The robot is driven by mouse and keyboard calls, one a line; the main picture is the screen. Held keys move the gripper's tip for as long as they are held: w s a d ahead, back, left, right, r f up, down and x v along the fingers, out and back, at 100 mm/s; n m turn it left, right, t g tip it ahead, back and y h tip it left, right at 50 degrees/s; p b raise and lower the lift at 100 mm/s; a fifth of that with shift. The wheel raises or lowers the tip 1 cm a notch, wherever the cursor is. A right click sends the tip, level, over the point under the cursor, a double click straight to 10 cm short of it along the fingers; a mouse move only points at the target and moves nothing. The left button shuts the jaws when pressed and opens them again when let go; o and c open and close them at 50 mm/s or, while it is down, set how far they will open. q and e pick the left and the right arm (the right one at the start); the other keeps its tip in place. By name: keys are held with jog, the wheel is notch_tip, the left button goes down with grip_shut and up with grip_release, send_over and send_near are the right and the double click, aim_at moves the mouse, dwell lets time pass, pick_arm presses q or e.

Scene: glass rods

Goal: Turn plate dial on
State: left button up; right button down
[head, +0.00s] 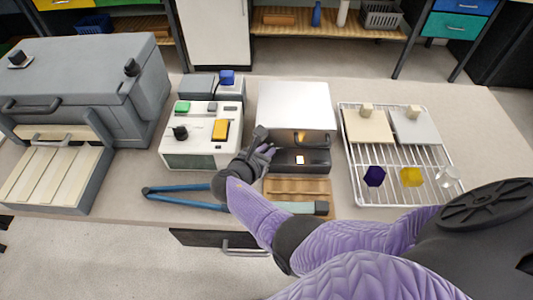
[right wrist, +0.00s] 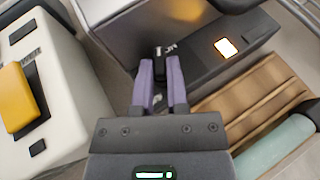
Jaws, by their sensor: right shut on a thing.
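The plate is a silver box (head: 297,105) with a dark front panel (head: 316,160), in the middle of the table. Its panel carries a lit whitish square (head: 300,160), also seen in the right wrist view (right wrist: 226,47). My right gripper (head: 266,150) is at the left end of this panel. In the right wrist view its purple fingers (right wrist: 161,68) are closed on a small dark dial (right wrist: 159,51). White marks show just above the dial, partly hidden by it. The fingers cover much of the dial, so its exact turn is unclear. My left gripper is not in view.
A white control box (head: 205,150) with a yellow switch and black knob stands close on the left. Blue tongs (head: 180,193) and a wooden rest (head: 285,188) lie in front. A wire rack (head: 390,190) is right; a grey furnace (head: 85,85) is far left.

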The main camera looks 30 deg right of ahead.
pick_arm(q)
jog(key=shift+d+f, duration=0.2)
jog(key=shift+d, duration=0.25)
pick_arm(e)
jog(key=shift+w, duration=0.1)
jog(key=c, duration=0.9)
grip_release()
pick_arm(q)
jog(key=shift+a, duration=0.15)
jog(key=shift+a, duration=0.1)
